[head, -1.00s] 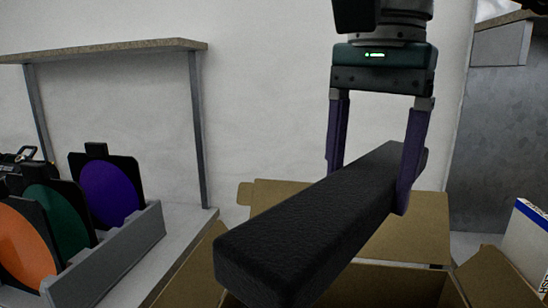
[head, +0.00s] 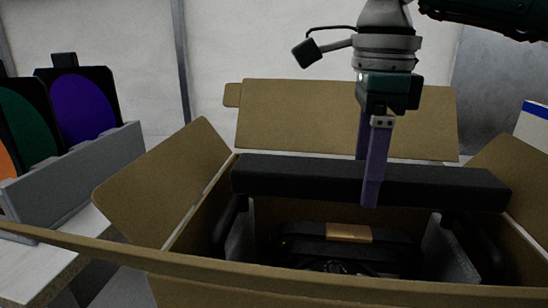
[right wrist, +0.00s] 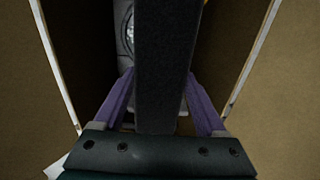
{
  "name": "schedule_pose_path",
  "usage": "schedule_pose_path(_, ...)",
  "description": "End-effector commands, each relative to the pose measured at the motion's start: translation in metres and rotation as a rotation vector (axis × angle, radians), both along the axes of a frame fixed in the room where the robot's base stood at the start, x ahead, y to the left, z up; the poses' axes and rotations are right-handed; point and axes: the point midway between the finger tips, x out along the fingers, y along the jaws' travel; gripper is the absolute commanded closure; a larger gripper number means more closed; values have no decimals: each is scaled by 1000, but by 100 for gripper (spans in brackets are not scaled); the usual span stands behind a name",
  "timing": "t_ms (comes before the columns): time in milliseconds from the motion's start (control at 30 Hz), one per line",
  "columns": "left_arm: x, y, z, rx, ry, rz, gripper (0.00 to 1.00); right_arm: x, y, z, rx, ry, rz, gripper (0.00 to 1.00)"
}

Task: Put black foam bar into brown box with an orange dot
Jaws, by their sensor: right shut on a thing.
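The black foam bar (head: 290,181) lies lengthwise left to right in the head view, level, at the mouth of the open brown box (head: 200,268). My right gripper (head: 370,183) comes down from above and is shut on the bar near its middle. In the right wrist view the bar (right wrist: 165,60) runs between the two purple fingers of the gripper (right wrist: 160,98). I cannot tell whether the bar touches anything inside the box. No orange dot shows on the visible sides of the box. My left gripper is not in view.
Inside the box, under the bar, sits dark equipment (head: 350,245) with a tan patch and black handles. The box flaps stand open around it. At left, a grey rack (head: 75,170) holds round colour filters. A white-and-blue box (head: 535,125) stands at the right edge.

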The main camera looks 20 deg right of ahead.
Motion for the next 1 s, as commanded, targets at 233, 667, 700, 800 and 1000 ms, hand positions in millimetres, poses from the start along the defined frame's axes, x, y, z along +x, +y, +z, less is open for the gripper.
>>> schedule_pose_path(233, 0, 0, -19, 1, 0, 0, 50, 0, 0, -21, 1, -1, 1, 79)
schedule_pose_path(667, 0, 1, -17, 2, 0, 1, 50, 0, 0, -20, 1, -1, 2, 3)
schedule_pose_path(700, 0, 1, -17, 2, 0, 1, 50, 0, 0, -20, 1, -1, 2, 0)
schedule_pose_path(800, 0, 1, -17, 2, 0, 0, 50, 0, 0, -20, 0, 0, 2, 0)
schedule_pose_path(1000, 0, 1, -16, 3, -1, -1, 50, 0, 0, -14, 0, -1, 2, 0)
